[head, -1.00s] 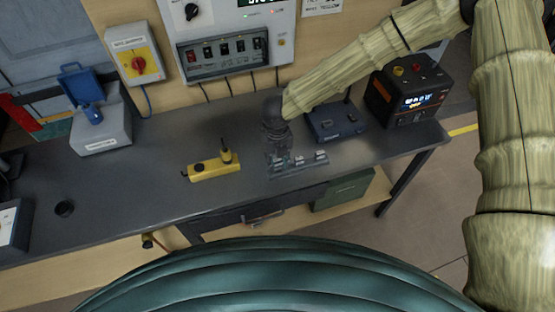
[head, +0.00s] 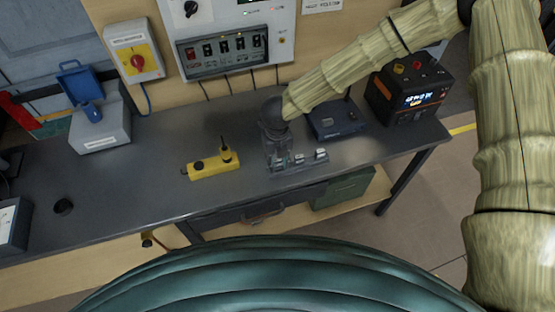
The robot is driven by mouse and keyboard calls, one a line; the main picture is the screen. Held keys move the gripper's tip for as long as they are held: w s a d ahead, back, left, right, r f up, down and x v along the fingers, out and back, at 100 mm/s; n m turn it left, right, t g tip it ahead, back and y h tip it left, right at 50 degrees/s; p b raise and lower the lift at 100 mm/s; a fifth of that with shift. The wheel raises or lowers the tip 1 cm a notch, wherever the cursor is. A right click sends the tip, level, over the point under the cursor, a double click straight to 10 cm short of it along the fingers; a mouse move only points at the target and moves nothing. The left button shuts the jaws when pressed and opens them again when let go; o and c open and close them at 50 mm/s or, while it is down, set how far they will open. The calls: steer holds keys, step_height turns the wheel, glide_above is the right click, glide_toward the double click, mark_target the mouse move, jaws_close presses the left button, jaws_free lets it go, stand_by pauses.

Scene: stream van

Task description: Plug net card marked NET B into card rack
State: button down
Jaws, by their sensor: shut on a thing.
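My gripper (head: 281,158) points down at the left part of a grey strip-like rack (head: 310,163) near the front edge of the bench. This looks like the card rack; a few small pale pieces stand on it to the right of my gripper. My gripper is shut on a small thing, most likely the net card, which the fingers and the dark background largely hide. No NET B marking can be read. I cannot tell whether the held card is in a slot or just above the rack.
A yellow block (head: 212,167) with black knobs lies left of my gripper. A dark blue box (head: 337,120) and a black power unit (head: 408,90) stand behind to the right. A grey box with a blue lid (head: 82,82) stands far left.

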steer(key=shift+f, duration=0.65)
steer(key=c, duration=1.1)
jaws_free()
steer(key=shift+o, duration=0.2)
steer(key=shift+r, duration=0.1)
step_height(320, 180, up, 12)
steer(key=shift+f, duration=0.1)
steer(key=shift+s, duration=0.1)
